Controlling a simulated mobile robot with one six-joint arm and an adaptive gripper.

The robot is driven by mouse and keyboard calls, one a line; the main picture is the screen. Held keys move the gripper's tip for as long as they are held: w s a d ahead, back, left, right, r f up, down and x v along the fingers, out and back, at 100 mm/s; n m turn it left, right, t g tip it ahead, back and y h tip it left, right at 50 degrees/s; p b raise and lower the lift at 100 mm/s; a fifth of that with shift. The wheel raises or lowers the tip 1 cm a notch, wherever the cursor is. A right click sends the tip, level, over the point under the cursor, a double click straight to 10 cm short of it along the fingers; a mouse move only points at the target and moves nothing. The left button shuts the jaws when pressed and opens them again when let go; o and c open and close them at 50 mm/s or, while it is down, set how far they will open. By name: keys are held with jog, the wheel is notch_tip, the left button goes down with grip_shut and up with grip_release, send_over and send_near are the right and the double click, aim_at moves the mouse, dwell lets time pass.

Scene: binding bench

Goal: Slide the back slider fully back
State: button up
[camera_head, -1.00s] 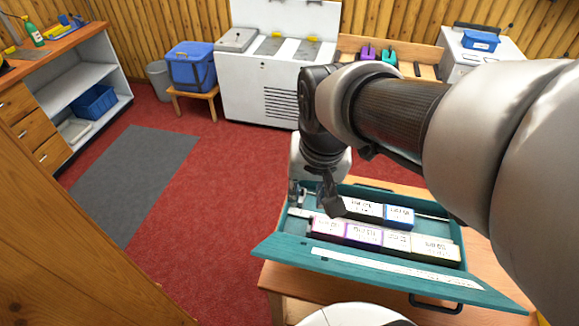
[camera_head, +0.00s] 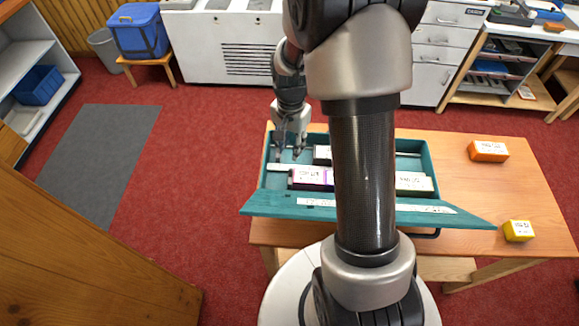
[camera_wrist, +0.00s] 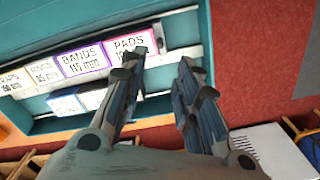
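A teal case (camera_head: 262,197) lies open on the wooden table, with a front and a back row of labelled boxes. In the back row, a pale box (camera_head: 322,153) and a rail (camera_head: 409,154) show beside my arm. My gripper (camera_head: 288,156) is open over the case's left end, its fingers apart and empty in the wrist view (camera_wrist: 160,80). I cannot make out the back slider; fingers or arm may cover it.
An orange box (camera_head: 488,151) and a yellow box (camera_head: 518,231) sit on the table (camera_head: 460,185) to the right. My arm hides the middle of the case. Red carpet lies open to the left.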

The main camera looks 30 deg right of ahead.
aim_at(290, 169)
notch_tip(290, 169, down, 12)
jog(key=shift+r+b, duration=0.15)
jog(key=shift+b, duration=1.1)
jog(key=shift+c, duration=0.2)
grip_shut()
